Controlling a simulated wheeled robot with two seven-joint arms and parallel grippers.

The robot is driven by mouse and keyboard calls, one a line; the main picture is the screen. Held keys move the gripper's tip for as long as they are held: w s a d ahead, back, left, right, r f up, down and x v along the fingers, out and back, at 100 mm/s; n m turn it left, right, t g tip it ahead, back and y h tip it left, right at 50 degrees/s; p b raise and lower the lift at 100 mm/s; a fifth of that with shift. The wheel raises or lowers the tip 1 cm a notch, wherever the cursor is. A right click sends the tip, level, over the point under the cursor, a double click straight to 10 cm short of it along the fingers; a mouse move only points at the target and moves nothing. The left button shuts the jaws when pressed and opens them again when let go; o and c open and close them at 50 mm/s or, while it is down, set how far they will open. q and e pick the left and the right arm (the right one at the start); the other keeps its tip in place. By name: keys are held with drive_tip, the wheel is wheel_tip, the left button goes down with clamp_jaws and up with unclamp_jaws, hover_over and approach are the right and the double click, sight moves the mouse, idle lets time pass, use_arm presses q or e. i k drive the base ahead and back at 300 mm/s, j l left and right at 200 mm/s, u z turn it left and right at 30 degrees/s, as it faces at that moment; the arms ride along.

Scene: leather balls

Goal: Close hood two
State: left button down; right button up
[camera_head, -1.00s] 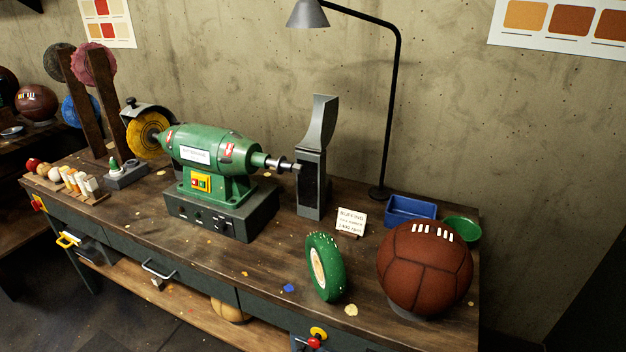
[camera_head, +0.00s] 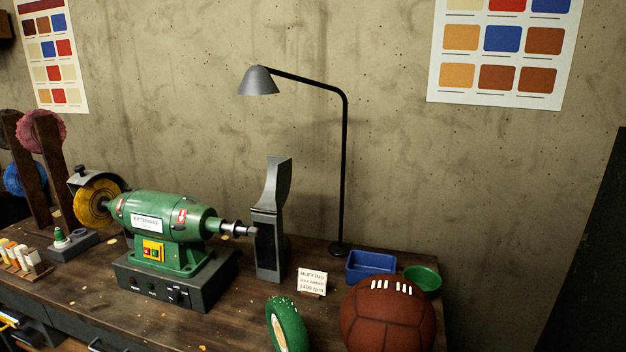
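The green buffing machine (camera_head: 165,230) stands on a dark base on the wooden workbench. At its left end a dark curved hood (camera_head: 92,181) sits over the yellow buffing wheel (camera_head: 97,203); the wheel's front shows below it. At its right end the bare spindle (camera_head: 232,229) points at a grey upright post with a curved grey hood (camera_head: 276,185) on top. This hood stands up, raised above the spindle. No label shows which hood is number two. Neither of my grippers is in view.
A green wheel (camera_head: 287,325) stands at the bench front, beside a brown leather ball (camera_head: 388,318). A blue tray (camera_head: 370,264), a green bowl (camera_head: 423,280), a sign (camera_head: 312,281) and a desk lamp (camera_head: 259,82) are behind.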

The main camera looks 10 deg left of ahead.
sight(273, 182)
drive_tip(key=j+z, duration=0.2)
drive_tip(key=z, duration=0.2)
drive_tip(key=i+j+z, duration=0.1)
drive_tip(key=j+z, duration=0.45)
drive_tip(key=z, duration=0.25)
drive_tip(key=j+z, duration=0.2)
drive_tip(key=z, duration=0.2)
